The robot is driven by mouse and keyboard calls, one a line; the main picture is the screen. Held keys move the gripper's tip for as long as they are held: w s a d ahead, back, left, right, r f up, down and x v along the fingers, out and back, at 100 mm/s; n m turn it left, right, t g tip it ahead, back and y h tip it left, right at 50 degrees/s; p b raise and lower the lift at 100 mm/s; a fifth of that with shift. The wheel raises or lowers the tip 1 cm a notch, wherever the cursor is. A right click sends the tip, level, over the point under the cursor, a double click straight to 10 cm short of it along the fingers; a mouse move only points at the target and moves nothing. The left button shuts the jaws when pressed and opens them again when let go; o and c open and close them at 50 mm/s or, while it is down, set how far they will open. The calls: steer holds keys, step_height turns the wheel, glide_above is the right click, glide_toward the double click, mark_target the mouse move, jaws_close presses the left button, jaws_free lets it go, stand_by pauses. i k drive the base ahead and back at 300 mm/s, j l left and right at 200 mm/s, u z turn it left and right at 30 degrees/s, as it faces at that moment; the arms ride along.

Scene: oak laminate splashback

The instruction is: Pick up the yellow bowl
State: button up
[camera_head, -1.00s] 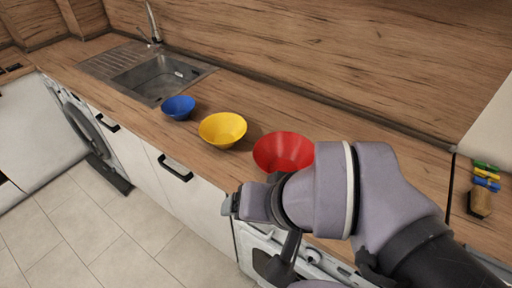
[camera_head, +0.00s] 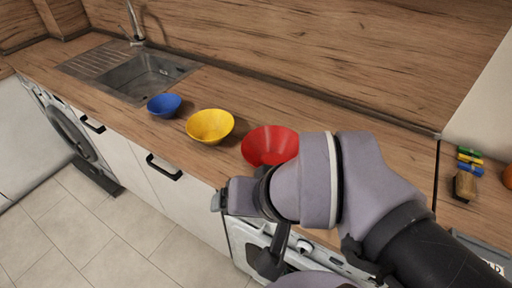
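The yellow bowl (camera_head: 210,126) stands upright on the wooden counter, between the blue bowl (camera_head: 164,105) on its left and the red bowl (camera_head: 269,146) on its right. My arm covers the lower right of the picture and hides a part of the red bowl's right side. My gripper (camera_head: 268,264) points down in front of the counter's front edge, apart from the yellow bowl and lower right of it. Its fingers are dark and mostly hidden behind my arm, so their opening does not show.
A sink (camera_head: 142,78) with a tap lies left of the bowls. Cabinet doors with a black handle (camera_head: 164,167) and an oven front are below the counter. At the right, coloured items (camera_head: 470,156) and a brown block (camera_head: 465,186) lie on the counter. Bare counter lies behind the bowls.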

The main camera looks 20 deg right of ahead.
mark_target(210, 127)
steer(key=i+j+z, duration=0.4)
steer(key=j, duration=0.3)
steer(key=i+j+z, duration=0.2)
steer(key=j, duration=0.15)
steer(key=i+j+z, duration=0.2)
steer(key=j, duration=0.2)
steer(key=j+z, duration=0.2)
steer(key=j, duration=0.25)
steer(key=i+j+z, duration=0.2)
steer(key=j, duration=0.25)
steer(key=j+z, duration=0.15)
steer(key=j, duration=0.3)
